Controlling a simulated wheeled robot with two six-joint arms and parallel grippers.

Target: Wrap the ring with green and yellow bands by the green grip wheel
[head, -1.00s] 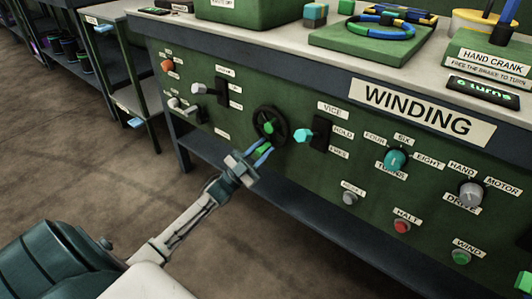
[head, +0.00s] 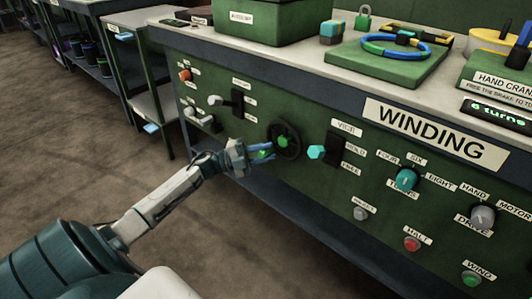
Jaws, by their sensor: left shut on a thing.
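The black wheel (head: 293,146) is on the green front panel, with a green hub (head: 283,141). Its green grip (head: 264,154) is at the wheel's lower left. My left gripper (head: 264,151) is shut on that grip, its blue fingers partly covering it. A ring (head: 421,51), mostly blue with green and some yellow, lies on a green block (head: 385,70) on the bench top. A dark clamp-like part (head: 407,39) crosses its far side. My right gripper is not in view.
A cyan-knobbed vice lever (head: 316,152) is just right of the wheel. Other levers (head: 215,100) are at its left; a teal knob (head: 406,179) and a grey knob (head: 483,216) are further right. A display (head: 497,116) reads "6 turns". The floor in front is clear.

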